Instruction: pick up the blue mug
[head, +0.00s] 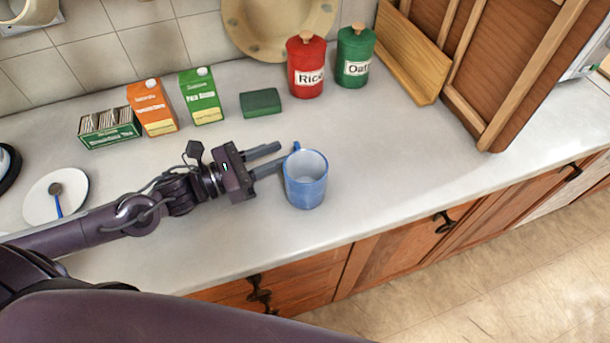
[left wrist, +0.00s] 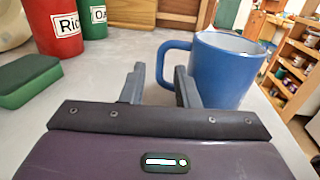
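The blue mug (head: 306,186) stands upright on the grey counter (head: 380,170), near its front edge. Its handle points to the back, slightly left, in the head view. My left gripper (head: 280,156) is open and empty, low over the counter just left of the mug. In the left wrist view, the mug (left wrist: 222,70) is beyond the right finger, which hides part of it. The handle shows ahead, in line with the gap between the fingertips (left wrist: 159,72). I cannot tell whether a finger touches the mug. My right gripper is not in view.
A green sponge-like block (head: 260,103), a green carton (head: 201,97), an orange carton (head: 152,107) and a tea box (head: 109,129) stand behind. Red (head: 306,66) and green (head: 355,56) canisters are at the back. The counter right of the mug is clear.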

